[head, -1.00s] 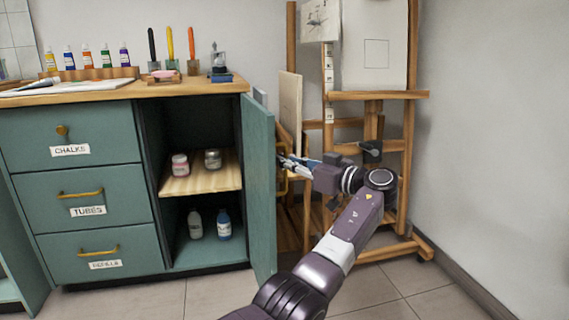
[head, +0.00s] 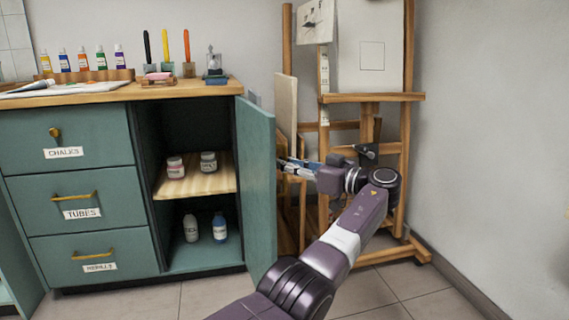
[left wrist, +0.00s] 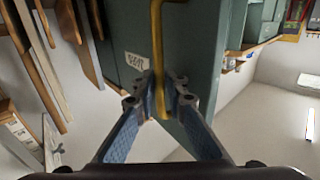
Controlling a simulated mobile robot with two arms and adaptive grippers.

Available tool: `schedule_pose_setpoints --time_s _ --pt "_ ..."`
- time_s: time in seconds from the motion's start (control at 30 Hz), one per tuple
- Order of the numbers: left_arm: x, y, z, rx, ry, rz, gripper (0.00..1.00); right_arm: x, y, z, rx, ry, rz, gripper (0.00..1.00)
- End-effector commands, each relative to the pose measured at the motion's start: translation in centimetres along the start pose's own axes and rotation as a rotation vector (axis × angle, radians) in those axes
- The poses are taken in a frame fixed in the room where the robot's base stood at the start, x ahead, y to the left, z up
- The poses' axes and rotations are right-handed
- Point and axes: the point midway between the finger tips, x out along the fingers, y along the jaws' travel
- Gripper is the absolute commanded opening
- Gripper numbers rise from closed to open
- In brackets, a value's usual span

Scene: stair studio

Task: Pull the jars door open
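The jars door (head: 257,190) is the teal door hinged at the right side of the open cabinet. It stands wide open, swung out toward me. My left gripper (head: 282,168) is at the door's outer face, its tips partly hidden by the door edge in the head view. In the left wrist view, the brass handle (left wrist: 157,40) of the door (left wrist: 205,50) passes between the fingertips of my left gripper (left wrist: 160,92), which are closed in around it. A white label (left wrist: 135,60) sits beside the handle. My right gripper is not in view.
The cabinet shelf (head: 200,188) holds two jars, with two bottles below. Drawers (head: 75,205) stand to the left under the wooden countertop (head: 180,92). A wooden easel (head: 375,98) and boards stand close behind my left arm. Tiled floor is clear at the front.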

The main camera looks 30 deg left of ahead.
Motion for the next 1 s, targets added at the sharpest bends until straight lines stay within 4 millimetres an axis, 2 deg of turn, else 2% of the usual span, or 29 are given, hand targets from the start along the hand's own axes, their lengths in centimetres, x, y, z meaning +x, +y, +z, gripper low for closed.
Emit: schedule_pose_setpoints --time_s 0.03,0.1,0.43,0.8,1.0 --pt "0.0 0.0 0.0 0.0 0.001 0.001 0.19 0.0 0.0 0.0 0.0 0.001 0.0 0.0" --pt "0.1 0.0 -0.1 -0.001 0.002 0.0 0.25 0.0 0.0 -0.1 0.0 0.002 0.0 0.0" --pt "-0.3 0.0 -0.2 -0.003 0.005 0.001 0.25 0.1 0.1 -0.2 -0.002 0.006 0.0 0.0" --pt "-6.0 0.1 -0.2 -0.002 0.004 0.003 0.25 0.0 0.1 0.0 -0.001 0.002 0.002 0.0" --pt "-7.4 0.1 -0.1 -0.002 0.004 0.002 0.25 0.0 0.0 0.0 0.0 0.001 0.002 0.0"
